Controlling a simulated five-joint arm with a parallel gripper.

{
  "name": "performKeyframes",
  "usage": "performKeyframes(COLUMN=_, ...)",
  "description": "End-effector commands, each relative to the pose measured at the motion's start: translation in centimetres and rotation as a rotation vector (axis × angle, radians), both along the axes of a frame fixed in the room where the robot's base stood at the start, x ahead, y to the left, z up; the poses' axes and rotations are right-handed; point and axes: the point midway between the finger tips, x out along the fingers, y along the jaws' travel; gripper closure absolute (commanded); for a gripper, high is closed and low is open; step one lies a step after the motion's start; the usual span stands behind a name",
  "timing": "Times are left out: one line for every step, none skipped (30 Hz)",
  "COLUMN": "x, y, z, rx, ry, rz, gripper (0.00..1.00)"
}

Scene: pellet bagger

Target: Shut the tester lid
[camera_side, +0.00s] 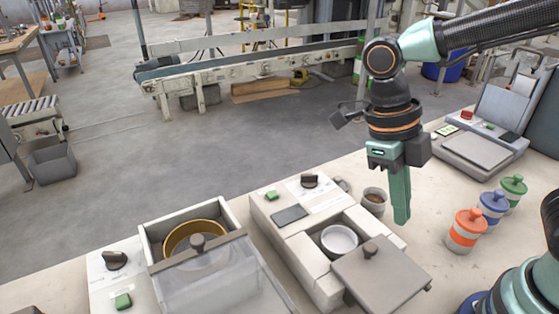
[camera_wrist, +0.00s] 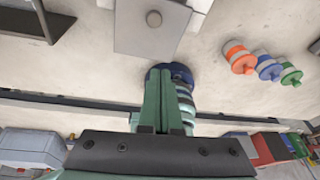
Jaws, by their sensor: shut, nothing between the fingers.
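The tester (camera_side: 292,238) is the pale box in the middle of the bench, with a grey screen and a black knob. Its well is uncovered and a white dish (camera_side: 339,240) sits inside. Its flat grey lid (camera_side: 385,280), with a round knob (camera_side: 370,250) on top, lies off the well toward the front right, open. The lid also shows at the top of the wrist view (camera_wrist: 130,40). My gripper (camera_side: 401,218) is shut and empty, pointing down, above and behind the lid's right side, apart from it in the side view. The wrist view shows the closed fingers (camera_wrist: 160,74).
A second box (camera_side: 165,225) with a brass ring and clear cover stands left of the tester. A small cup (camera_side: 374,203) is beside my gripper. Orange (camera_side: 465,230), blue (camera_side: 492,207) and green (camera_side: 513,189) banded jars stand right. A grey scale (camera_side: 475,150) is behind them.

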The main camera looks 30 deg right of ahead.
Motion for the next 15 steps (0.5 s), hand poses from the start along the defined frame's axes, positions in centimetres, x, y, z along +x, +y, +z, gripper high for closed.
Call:
performKeyframes(x=-0.1, y=0.1, z=0.0, rx=0.005, ry=0.014, rz=0.041, gripper=1.00)
performKeyframes(x=-0.2, y=0.2, z=0.0, rx=0.007, ry=0.021, rz=0.058, gripper=1.00)
performKeyframes(x=-0.2, y=0.2, z=-0.1, rx=0.010, ry=0.026, rz=0.075, gripper=1.00)
performKeyframes(x=-0.3, y=0.2, z=-0.2, rx=0.011, ry=0.029, rz=0.083, gripper=1.00)
performKeyframes(x=-0.3, y=0.2, z=-0.3, rx=0.011, ry=0.032, rz=0.088, gripper=1.00)
performKeyframes(x=-0.4, y=0.2, z=-0.6, rx=0.012, ry=0.032, rz=0.091, gripper=1.00)
performKeyframes(x=-0.5, y=0.1, z=-0.8, rx=0.011, ry=0.032, rz=0.091, gripper=1.00)
performKeyframes(x=-0.6, y=0.1, z=-1.1, rx=0.011, ry=0.033, rz=0.091, gripper=1.00)
performKeyframes(x=-0.8, y=0.0, z=-1.7, rx=0.010, ry=0.033, rz=0.090, gripper=1.00)
performKeyframes(x=-1.0, y=0.0, z=-2.1, rx=0.009, ry=0.032, rz=0.089, gripper=1.00)
performKeyframes(x=-1.2, y=-0.1, z=-2.6, rx=0.008, ry=0.032, rz=0.089, gripper=1.00)
performKeyframes(x=-1.4, y=-0.1, z=-3.3, rx=0.007, ry=0.032, rz=0.089, gripper=1.00)
performKeyframes(x=-1.6, y=-0.2, z=-3.8, rx=0.007, ry=0.032, rz=0.089, gripper=1.00)
performKeyframes(x=-1.8, y=-0.2, z=-4.4, rx=0.006, ry=0.031, rz=0.089, gripper=1.00)
performKeyframes(x=-2.1, y=-0.3, z=-5.2, rx=0.005, ry=0.031, rz=0.089, gripper=1.00)
